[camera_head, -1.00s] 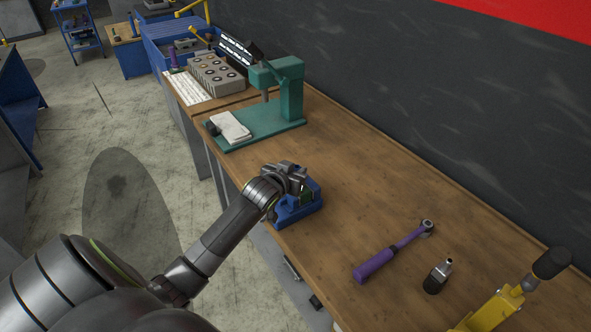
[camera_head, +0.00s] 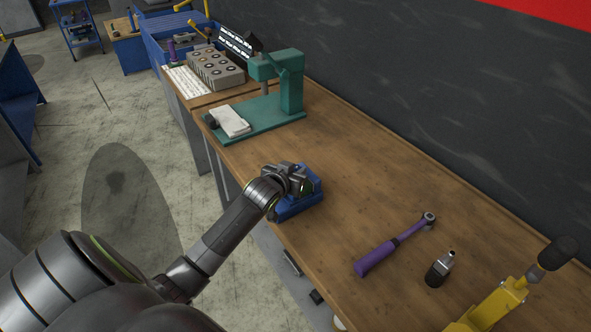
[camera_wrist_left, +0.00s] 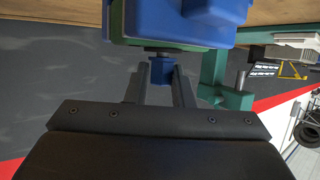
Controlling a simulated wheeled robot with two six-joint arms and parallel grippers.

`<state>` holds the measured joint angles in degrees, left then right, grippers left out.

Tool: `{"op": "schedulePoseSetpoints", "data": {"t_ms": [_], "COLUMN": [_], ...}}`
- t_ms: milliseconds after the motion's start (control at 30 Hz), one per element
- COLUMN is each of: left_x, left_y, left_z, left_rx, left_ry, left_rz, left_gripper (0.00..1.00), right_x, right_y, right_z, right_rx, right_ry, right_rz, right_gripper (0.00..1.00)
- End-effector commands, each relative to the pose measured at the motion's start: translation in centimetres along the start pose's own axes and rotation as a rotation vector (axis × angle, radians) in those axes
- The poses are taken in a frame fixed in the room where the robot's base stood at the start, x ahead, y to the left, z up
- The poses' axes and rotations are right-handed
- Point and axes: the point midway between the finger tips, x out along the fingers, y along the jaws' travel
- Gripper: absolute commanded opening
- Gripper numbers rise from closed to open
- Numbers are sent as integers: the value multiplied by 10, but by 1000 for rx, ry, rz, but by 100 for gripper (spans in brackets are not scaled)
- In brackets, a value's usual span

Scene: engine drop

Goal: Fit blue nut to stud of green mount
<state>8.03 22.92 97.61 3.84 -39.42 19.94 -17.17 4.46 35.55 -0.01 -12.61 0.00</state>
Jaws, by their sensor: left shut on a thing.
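My left gripper (camera_head: 294,178) is over the blue block (camera_head: 298,208) at the workbench's front edge. In the left wrist view my left gripper (camera_wrist_left: 160,83) is shut on the small blue nut (camera_wrist_left: 159,75), one finger on each side. In the head view my gripper hides the nut and stud. My right gripper is not in view.
On the wooden workbench (camera_head: 365,180), a purple-handled ratchet (camera_head: 393,244), a small black-and-silver tool (camera_head: 439,270) and a yellow tool (camera_head: 492,306) lie to the right. A teal press (camera_head: 291,88) stands behind left.

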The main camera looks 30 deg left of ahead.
Motion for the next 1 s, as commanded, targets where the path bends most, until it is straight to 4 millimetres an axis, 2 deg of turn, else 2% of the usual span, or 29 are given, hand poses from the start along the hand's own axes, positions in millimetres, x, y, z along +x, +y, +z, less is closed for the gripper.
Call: {"op": "schedulePoseSetpoints", "data": {"t_ms": [467, 500, 667, 1000], "left_x": [2, 2, 2, 1], "left_y": [0, 0, 0, 0], "left_z": [6, 7, 6, 7], "left_rx": [0, 0, 0, 0], "left_ry": [-1, -1, -1, -1], "left_rz": [0, 0, 0, 0], "left_gripper": [0, 24, 45, 47], "right_x": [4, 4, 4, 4], "right_y": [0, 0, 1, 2], "right_z": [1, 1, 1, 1], "right_rx": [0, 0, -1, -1], "right_ry": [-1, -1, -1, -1], "right_rz": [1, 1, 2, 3], "right_gripper": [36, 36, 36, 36]}}
